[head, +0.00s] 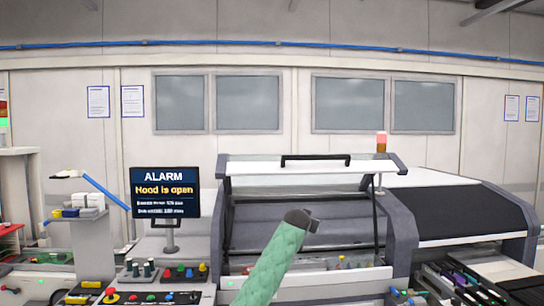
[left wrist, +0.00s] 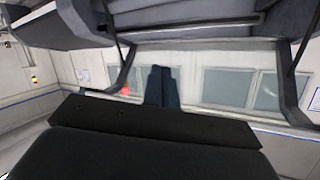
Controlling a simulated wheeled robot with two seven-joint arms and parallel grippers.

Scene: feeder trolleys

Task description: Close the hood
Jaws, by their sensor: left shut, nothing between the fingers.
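The hood (head: 297,167) of the machine stands open in the head view, its front edge raised high with a black handle (head: 315,158) across it. A dark strut shows under its right side. My left arm, in a green sleeve, comes up from the bottom middle, and its dark end with my left gripper (head: 313,222) is in front of the machine opening, below the handle. In the left wrist view my left gripper (left wrist: 161,70) is shut and empty, its fingers together. The raised hood frame (left wrist: 190,30) crosses the top of that tilted view. My right gripper is not seen.
A screen (head: 165,192) left of the hood reads "ALARM Hood is open". Button panels (head: 155,298) lie at the lower left. A dark-topped machine section (head: 450,212) stands right of the hood. A red signal lamp (head: 381,140) rises beside the hood's right side.

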